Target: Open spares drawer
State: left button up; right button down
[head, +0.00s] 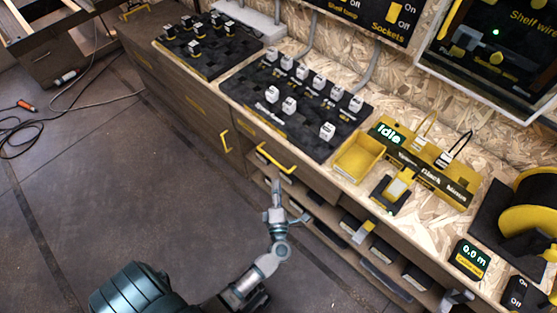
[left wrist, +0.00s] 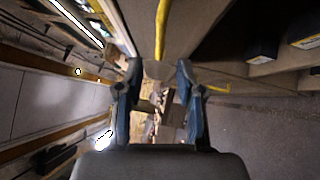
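The bench has a drawer front (head: 243,126) with a yellow bar handle (head: 275,159) under the tool mat. Its label is too small to read, so I cannot tell if it is the spares drawer. It looks shut. My left gripper (head: 286,203) is just below and in front of that handle, apart from it. In the left wrist view my left gripper (left wrist: 162,92) has its two fingers spread with nothing held between them. A yellow bar (left wrist: 161,30) shows beyond the fingertips. A grey part at the bottom right may be my right gripper (head: 456,298); its fingers are unclear.
A second yellow handle (head: 225,141) is on the cabinet door to the left. Open shelves with dark bins (head: 382,252) run below the drawer to the right. A yellow tray (head: 358,157) and a black mat (head: 297,103) with labelled blocks are on the benchtop.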

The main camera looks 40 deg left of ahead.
aim_at(274, 160)
pick_arm(q)
jog(key=shift+b+x, duration=0.65)
jog(key=shift+x, duration=4.35)
jog(key=shift+a+f, duration=0.1)
jog(key=shift+s+a, duration=0.1)
grip_shut()
